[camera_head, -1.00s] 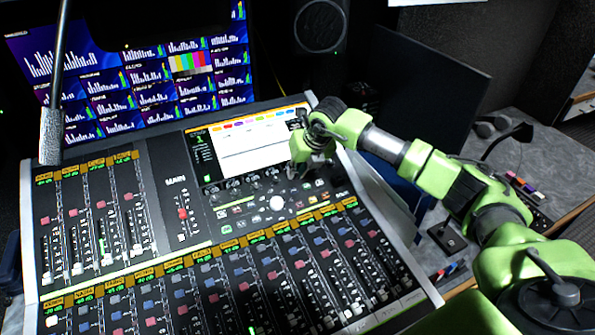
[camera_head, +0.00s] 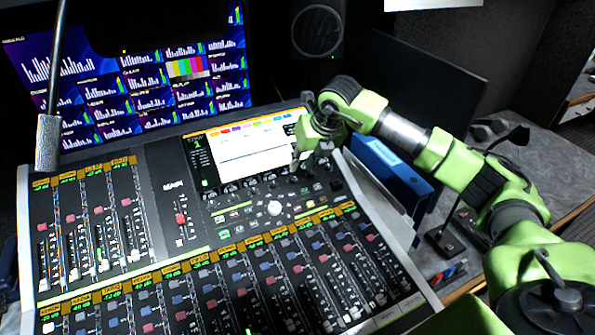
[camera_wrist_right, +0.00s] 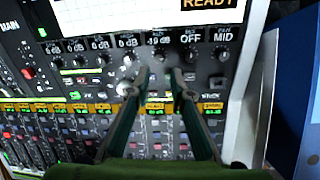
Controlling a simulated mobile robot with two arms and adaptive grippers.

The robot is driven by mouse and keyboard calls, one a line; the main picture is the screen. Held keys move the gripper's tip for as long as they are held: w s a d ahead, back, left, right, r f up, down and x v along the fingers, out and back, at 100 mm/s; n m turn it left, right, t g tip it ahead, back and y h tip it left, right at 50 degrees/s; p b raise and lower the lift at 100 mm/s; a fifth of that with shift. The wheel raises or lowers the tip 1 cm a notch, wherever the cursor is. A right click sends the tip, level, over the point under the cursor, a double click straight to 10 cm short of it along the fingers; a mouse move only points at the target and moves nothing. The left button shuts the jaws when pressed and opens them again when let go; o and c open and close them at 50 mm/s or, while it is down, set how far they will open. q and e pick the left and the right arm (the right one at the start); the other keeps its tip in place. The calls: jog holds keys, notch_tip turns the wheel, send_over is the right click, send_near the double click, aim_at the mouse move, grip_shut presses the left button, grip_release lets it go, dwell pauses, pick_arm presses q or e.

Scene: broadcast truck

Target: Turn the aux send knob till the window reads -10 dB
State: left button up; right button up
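The mixing console's small knob row shows in the right wrist view below a white screen. The aux send window (camera_wrist_right: 158,40) sits in this row and seems to read -19 dB, though the digits are small. The aux send knob (camera_wrist_right: 158,57) is just under it. My right gripper (camera_wrist_right: 160,75) is open, its two fingers apart on either side below that knob; I cannot tell whether they touch it. In the head view my right gripper (camera_head: 304,168) points down at the right end of the knob row, hiding part of it. My left gripper is not in view.
Neighbouring knobs stand close on both sides, under windows reading 0 dB, OFF (camera_wrist_right: 190,38) and MID (camera_wrist_right: 222,37). The console screen (camera_head: 245,145) is just above. A blue binder (camera_head: 390,165) stands right of the console.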

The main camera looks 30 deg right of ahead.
jog(key=shift+v, duration=2.35)
